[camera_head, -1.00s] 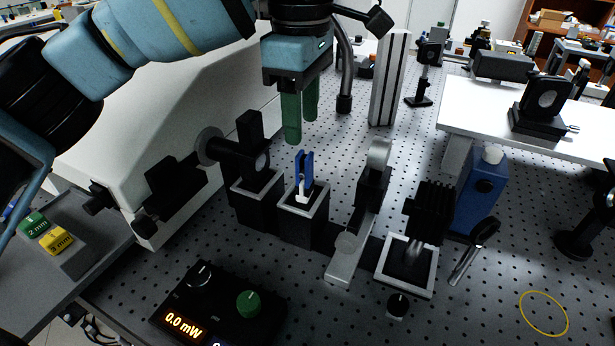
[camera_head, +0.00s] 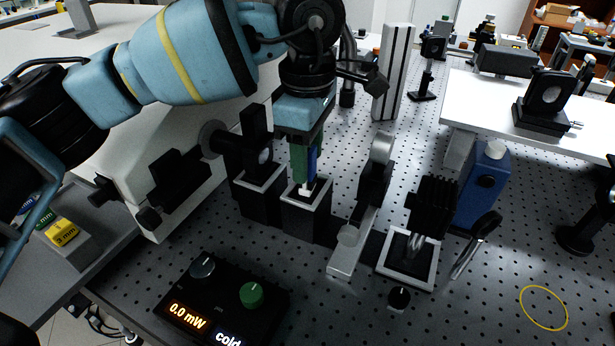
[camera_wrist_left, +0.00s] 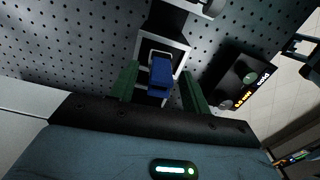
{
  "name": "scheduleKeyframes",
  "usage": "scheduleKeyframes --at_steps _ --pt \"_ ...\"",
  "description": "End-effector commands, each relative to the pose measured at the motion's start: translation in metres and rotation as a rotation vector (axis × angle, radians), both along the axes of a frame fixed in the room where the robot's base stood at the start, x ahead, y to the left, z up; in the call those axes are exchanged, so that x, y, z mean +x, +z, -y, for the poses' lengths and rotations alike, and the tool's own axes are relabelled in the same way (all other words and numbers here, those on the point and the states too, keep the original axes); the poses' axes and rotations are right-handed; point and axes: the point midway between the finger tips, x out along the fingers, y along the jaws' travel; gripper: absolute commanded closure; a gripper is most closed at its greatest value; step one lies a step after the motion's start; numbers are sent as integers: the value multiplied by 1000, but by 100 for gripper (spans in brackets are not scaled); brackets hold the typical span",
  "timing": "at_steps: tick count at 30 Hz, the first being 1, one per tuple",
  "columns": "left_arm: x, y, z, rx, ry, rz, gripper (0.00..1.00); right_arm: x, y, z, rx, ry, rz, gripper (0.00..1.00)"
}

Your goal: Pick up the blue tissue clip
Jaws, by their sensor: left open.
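The blue tissue clip (camera_head: 311,161) stands upright in a dark square mount with a light rim (camera_head: 319,203). A small white piece (camera_head: 304,188) shows at its base. In the left wrist view the blue clip (camera_wrist_left: 160,74) lies between the two green fingers of my left gripper (camera_wrist_left: 160,88), with a gap on each side. In the head view my left gripper (camera_head: 306,165) points down over the clip, and its green fingers partly hide it. It is open. My right gripper is not in view.
A black mount (camera_head: 258,155) stands close left of the clip, and a grey lever-like part (camera_head: 347,240) close right. A blue box (camera_head: 484,185) is further right. A control box (camera_head: 222,300) reading 0.0 mW sits in front.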

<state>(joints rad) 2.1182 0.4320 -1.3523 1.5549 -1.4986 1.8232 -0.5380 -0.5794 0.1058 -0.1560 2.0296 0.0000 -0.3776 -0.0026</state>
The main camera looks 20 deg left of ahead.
Motion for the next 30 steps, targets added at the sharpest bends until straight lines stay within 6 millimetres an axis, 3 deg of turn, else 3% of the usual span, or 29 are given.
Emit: scheduleKeyframes --at_steps 4,15,30 --pt "0 0 0 0 0 0 53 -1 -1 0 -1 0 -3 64" --pt "0 0 0 0 0 -1 100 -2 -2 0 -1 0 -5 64" --pt "0 8 0 0 0 -1 100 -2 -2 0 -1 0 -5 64"
